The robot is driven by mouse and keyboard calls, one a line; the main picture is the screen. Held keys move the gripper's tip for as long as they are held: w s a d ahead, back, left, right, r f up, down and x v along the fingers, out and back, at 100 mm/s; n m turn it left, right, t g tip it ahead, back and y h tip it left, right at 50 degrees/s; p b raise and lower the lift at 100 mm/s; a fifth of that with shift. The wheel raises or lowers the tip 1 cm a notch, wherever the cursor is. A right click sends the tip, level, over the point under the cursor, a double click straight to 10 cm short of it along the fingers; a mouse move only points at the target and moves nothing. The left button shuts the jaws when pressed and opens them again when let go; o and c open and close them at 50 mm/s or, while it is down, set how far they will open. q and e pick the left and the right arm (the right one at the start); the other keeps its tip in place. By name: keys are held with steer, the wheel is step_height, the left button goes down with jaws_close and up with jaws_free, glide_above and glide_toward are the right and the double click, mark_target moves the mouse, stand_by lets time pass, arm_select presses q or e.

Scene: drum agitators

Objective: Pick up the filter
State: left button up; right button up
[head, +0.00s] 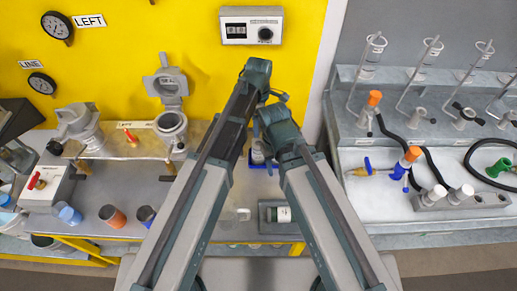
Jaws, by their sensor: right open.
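I cannot tell for certain which thing is the filter. A small grey cylindrical part (258,152) stands by a blue tray (252,166) behind my arms, partly hidden. A pale bottle-like cylinder with a dark green band (279,214) lies in a grey tray (263,228) between my arms. My right gripper (259,134) is open near the blue tray, largely hidden by its own arm. My left arm reaches up toward the yellow panel, and its gripper does not show.
Open-lidded metal housings (171,124) stand on the left bench, with several cups (113,216) in front. A clear mug (236,213) stands left of the grey tray. Glass cylinders, hoses and an orange-handled valve (408,158) occupy the right bench. A grey box (251,26) hangs on the yellow panel.

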mark_target(258, 143)
arm_select(q)
step_height(258, 143, down, 9)
steer(key=b, duration=0.8)
steer(key=shift+r+b, duration=0.15)
steer(key=shift+b, duration=0.15)
steer(key=f+b, duration=0.5)
steer(key=shift+s+a+f, duration=0.1)
steer(key=shift+s+a, duration=0.05)
steer(key=shift+s, duration=0.05)
steer(key=shift+c, duration=0.2)
steer(key=c, duration=1.3)
